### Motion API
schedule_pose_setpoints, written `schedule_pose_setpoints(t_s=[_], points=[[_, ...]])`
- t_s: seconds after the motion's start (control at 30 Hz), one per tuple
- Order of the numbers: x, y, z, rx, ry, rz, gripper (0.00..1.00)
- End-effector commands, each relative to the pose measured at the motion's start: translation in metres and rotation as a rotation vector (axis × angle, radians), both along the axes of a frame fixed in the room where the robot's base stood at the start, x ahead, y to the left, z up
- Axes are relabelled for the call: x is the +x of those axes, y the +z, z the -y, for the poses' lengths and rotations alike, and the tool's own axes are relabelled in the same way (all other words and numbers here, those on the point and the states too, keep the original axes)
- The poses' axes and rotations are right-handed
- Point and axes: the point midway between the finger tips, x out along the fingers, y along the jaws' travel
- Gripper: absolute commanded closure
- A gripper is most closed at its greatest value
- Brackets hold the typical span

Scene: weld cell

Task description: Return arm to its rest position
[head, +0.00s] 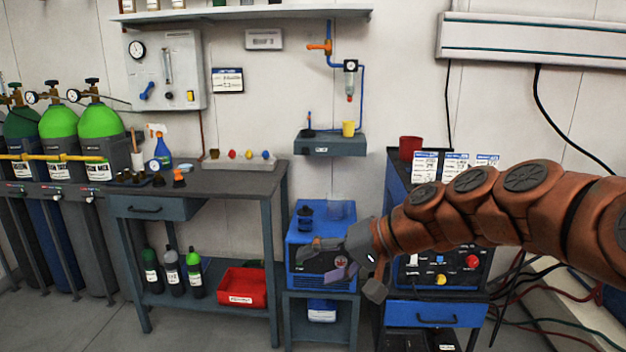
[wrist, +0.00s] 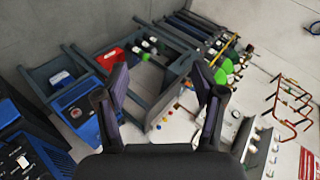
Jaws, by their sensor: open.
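My arm (head: 472,208) reaches in from the right edge of the head view, in orange-brown segments. My gripper (head: 335,262) is at its end, in front of the blue machine on the low stand. In the wrist view my gripper (wrist: 166,95) shows two dark fingers spread well apart with nothing between them. It is open and empty. The gripper covers part of the blue machine (head: 305,222) in the head view.
A grey workbench (head: 225,183) stands left of my gripper, with a red bin (head: 241,287) on its lower shelf. A blue welding cabinet (head: 436,311) stands behind my arm. Green-topped gas cylinders (head: 58,122) line the far left. Clear floor (head: 60,322) shows at lower left.

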Motion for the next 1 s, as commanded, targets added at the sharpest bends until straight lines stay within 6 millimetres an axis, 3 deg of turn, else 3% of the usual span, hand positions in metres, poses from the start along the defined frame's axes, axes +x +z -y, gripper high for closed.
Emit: schedule_pose_setpoints(t_s=[0.03,0.27,0.6,0.8,1.0], points=[[-0.025,0.012,-0.001,-0.064,0.032,-0.019,0.31],[-0.122,-0.001,0.028,-0.36,0.112,-0.137,0.31],[-0.252,-0.003,0.125,-0.763,0.104,-0.363,0.31],[-0.292,-0.002,0.16,-0.879,0.074,-0.449,0.31],[-0.3,-0.003,0.167,-0.901,0.068,-0.465,0.31]])
